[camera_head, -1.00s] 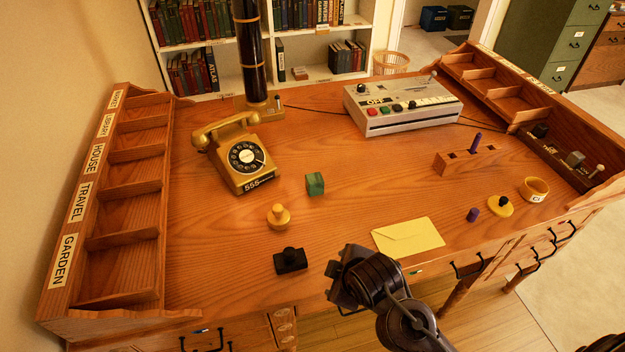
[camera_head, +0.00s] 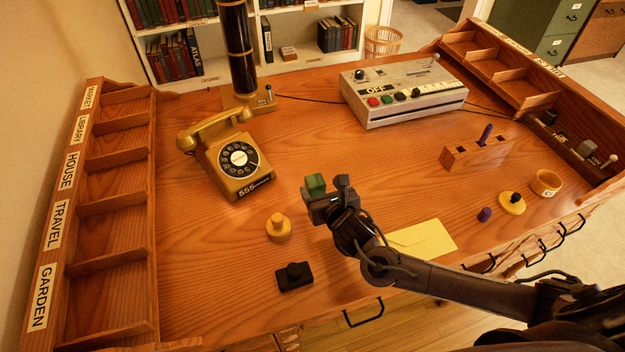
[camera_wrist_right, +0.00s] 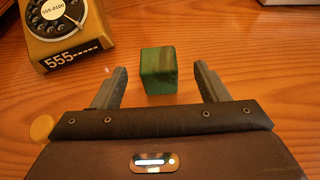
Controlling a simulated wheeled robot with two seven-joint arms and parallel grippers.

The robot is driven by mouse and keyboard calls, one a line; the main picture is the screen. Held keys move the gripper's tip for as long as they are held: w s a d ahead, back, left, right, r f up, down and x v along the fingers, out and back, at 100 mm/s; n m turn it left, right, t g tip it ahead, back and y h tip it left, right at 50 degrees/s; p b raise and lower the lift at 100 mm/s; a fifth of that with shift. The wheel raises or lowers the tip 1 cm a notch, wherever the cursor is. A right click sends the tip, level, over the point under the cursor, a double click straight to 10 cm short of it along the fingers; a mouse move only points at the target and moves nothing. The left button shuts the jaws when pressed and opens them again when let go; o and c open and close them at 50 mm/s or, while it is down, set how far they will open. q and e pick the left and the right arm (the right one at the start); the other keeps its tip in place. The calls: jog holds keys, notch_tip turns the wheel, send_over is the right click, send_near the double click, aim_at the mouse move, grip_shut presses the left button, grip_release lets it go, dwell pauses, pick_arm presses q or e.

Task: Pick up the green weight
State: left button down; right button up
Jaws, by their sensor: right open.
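The green weight (camera_head: 315,185) is a small green block standing on the desk, right of the telephone. My right gripper (camera_head: 328,197) is at its near side, and part of the weight's lower side is hidden by the gripper in the head view. In the right wrist view the green weight (camera_wrist_right: 158,70) stands ahead of the open fingers (camera_wrist_right: 160,84), roughly centred between them, with a gap on each side. The gripper holds nothing. My left gripper is not in view.
A yellow telephone (camera_head: 232,160) stands to the left. A yellow knobbed weight (camera_head: 278,228) and a black one (camera_head: 294,277) stand nearer the front. The desk (camera_head: 340,140) behind the green weight is clear.

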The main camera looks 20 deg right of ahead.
aim_at(313, 179)
jog(key=shift+f+p+x, duration=0.15)
jog(key=shift+p+x, duration=0.05)
jog(key=shift+x, duration=1.55)
jog(key=shift+f+p+x, duration=0.1)
jog(key=shift+p+x, duration=0.05)
jog(key=shift+x, duration=1.65)
jog(key=shift+s+a, duration=0.1)
jog(key=shift+s, duration=0.05)
jog(key=c, duration=1.2)
jog(key=shift+c, duration=0.4)
jog(key=shift+r, duration=0.15)
